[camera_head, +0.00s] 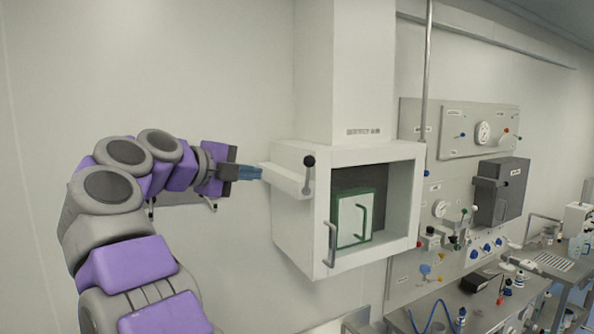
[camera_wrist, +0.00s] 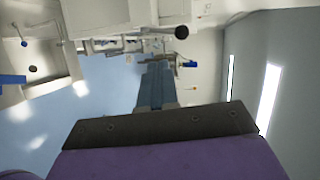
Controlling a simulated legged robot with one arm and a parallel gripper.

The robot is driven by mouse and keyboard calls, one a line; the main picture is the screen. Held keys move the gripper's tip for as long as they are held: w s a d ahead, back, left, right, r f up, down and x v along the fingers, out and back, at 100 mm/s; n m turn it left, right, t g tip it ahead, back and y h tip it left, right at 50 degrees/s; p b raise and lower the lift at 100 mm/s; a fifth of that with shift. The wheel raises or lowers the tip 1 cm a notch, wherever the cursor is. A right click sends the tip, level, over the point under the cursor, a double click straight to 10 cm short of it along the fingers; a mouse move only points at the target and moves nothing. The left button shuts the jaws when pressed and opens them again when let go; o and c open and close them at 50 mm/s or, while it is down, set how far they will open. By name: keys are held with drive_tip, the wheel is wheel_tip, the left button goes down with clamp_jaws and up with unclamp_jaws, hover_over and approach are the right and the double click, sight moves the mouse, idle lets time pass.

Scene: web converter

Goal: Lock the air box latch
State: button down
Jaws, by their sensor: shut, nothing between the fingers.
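The white air box (camera_head: 400,153) stands at the centre of the head view with its front open. A latch lever with a black ball knob (camera_head: 309,161) stands upright at its upper left. A white block (camera_head: 284,180) juts left from beside the lever. My gripper (camera_head: 260,173) is shut and empty, its blue fingers pointing right at the block's left end. I cannot tell whether they touch. In the wrist view, the shut fingers (camera_wrist: 155,72) point up the picture, and the black knob (camera_wrist: 181,32) is beyond them, slightly right.
A green-framed white panel (camera_head: 354,218) with a handle sits inside the box. A grey handle (camera_head: 331,245) is on the box's left front edge. A grey panel with gauges and valves (camera_head: 480,130) and a cluttered bench are to the right. The wall at left is bare.

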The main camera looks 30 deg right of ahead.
approach(308, 175)
drive_tip(key=f+x, duration=0.1)
drive_tip(key=x, duration=0.3)
drive_tip(key=shift+w+d+r+p, duration=0.15)
drive_tip(key=shift+d+r+p, duration=0.1)
drive_tip(key=shift+r+p, duration=0.25)
drive_tip(key=shift+w+p, duration=0.35)
drive_tip(key=shift+w, duration=0.1)
